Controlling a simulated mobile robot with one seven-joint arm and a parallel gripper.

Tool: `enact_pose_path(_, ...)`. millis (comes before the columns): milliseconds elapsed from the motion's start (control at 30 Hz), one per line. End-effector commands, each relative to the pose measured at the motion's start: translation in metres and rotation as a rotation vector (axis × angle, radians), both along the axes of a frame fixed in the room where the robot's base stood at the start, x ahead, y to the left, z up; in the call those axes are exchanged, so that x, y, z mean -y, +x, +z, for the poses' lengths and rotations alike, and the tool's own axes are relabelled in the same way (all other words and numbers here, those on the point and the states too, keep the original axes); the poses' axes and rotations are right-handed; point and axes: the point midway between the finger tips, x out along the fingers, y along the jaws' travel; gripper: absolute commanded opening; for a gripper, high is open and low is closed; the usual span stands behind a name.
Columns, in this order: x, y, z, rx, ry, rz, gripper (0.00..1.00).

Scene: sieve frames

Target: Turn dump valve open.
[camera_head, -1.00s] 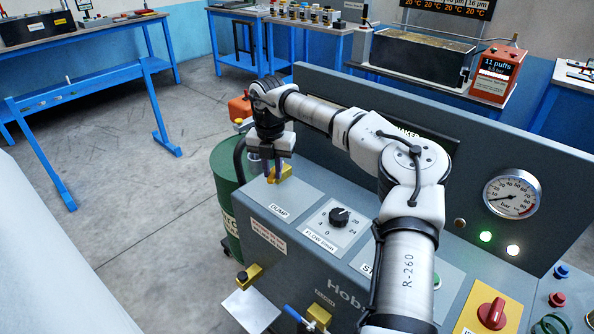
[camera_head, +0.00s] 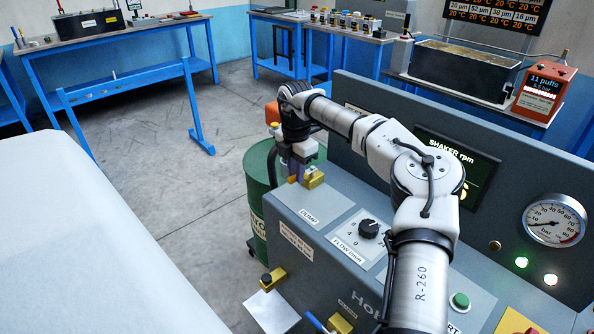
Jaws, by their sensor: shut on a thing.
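The dump valve (camera_head: 315,181) is a small brass-yellow body on the grey plate marked DUMP, at the left end of the machine's top. My gripper (camera_head: 294,176) points down at it, shut on the valve's handle. The fingers cover most of the handle, so its exact angle is hard to tell. The brass body shows just right of the fingers.
The flow knob (camera_head: 369,228) sits right of the DUMP plate. A green drum (camera_head: 258,178) stands behind the machine's left end. The upright panel carries a pressure gauge (camera_head: 554,220) and lit lamps. A second brass valve (camera_head: 273,279) is on the front.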

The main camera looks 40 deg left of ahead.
Motion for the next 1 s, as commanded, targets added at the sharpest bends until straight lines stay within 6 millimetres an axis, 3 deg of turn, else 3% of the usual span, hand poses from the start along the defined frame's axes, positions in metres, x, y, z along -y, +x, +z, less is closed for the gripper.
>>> enact_pose_path(300,-0.001,0.001,0.002,0.003,0.006,-0.005,0.00)
enact_pose_path(333,-0.001,0.001,0.002,0.003,0.006,-0.005,0.22)
enact_pose_path(467,-0.001,0.001,0.001,0.002,0.004,-0.004,0.39)
enact_pose_path(800,0.000,0.001,0.003,0.002,0.002,-0.003,0.40)
enact_pose_path(1000,-0.001,0.001,0.030,0.004,0.004,-0.003,0.40)
